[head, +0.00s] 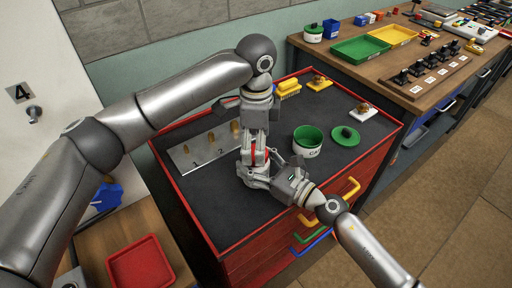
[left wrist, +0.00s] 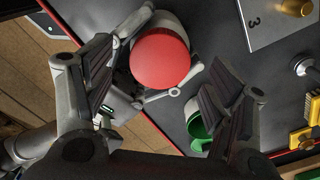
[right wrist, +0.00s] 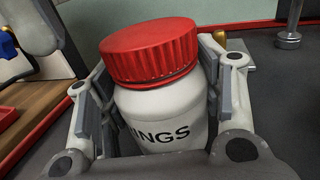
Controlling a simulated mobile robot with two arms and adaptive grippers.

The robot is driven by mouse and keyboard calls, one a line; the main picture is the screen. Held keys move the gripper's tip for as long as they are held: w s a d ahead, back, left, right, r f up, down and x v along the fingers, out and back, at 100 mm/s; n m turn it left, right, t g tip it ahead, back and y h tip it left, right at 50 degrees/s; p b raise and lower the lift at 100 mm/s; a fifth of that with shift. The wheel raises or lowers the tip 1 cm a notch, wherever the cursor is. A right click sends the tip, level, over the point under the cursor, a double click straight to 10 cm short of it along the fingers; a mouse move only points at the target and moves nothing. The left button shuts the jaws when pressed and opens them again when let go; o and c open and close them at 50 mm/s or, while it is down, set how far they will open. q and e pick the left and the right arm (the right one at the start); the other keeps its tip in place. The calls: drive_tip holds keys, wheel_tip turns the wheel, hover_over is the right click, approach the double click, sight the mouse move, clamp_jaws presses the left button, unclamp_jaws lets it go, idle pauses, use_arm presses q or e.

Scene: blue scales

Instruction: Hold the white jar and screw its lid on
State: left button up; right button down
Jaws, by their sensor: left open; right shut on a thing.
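The white jar (right wrist: 160,118), with dark lettering ending in "INGS", stands between the fingers of my right gripper (right wrist: 155,105), which is shut on its body. Its ribbed red lid (right wrist: 150,48) sits on the jar's mouth; I cannot tell how tightly it is screwed. In the left wrist view the red lid (left wrist: 160,58) lies between the spread fingers of my left gripper (left wrist: 158,80), which is open and above it, with gaps on both sides. In the head view my left gripper (head: 256,160) hides most of the jar, and only a little red shows.
A green-lined white can (head: 308,141) and its green lid (head: 345,136) are right of the grippers on the dark cabinet top. A numbered metal plate (head: 205,147) with brass pieces is to the left. A yellow brush (head: 289,88) and knobbed blocks stand behind.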

use_arm(q)
wheel_tip(320, 180, up, 10)
use_arm(e)
drive_tip(key=shift+f, duration=0.1)
drive_tip(key=shift+c, duration=1.7)
unclamp_jaws()
drive_tip(key=v, duration=1.2)
